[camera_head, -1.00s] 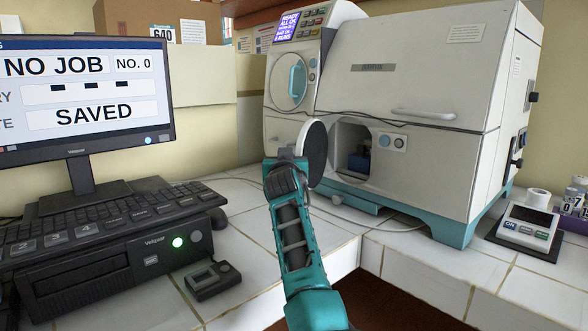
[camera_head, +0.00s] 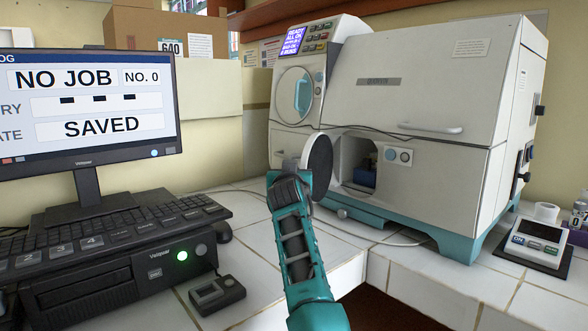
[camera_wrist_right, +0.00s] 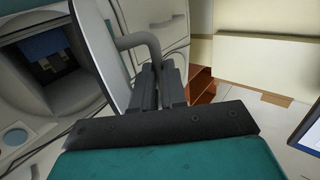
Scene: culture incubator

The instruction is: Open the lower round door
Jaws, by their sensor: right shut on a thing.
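The incubator (camera_head: 430,110) is a white box on a teal base. Its lower round door (camera_head: 319,167) is a disc swung out to the left, away from the square-framed opening (camera_head: 358,165), where a blue item (camera_head: 364,169) shows inside. In the right wrist view the door (camera_wrist_right: 97,35) is seen nearly edge-on and its grey bar handle (camera_wrist_right: 140,42) runs into my right gripper (camera_wrist_right: 159,85), which is shut on it. The head view shows my arm reaching up to the door, with the fingertips largely hidden. The upper round door (camera_head: 294,95) looks shut. My left gripper is not seen.
A monitor (camera_head: 85,110), keyboard (camera_head: 120,225) and black computer box (camera_head: 120,275) stand at left. A small dark device (camera_head: 217,294) lies left of my arm. A scale (camera_head: 537,237) stands at right. A cable lies on the tiled bench below the incubator.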

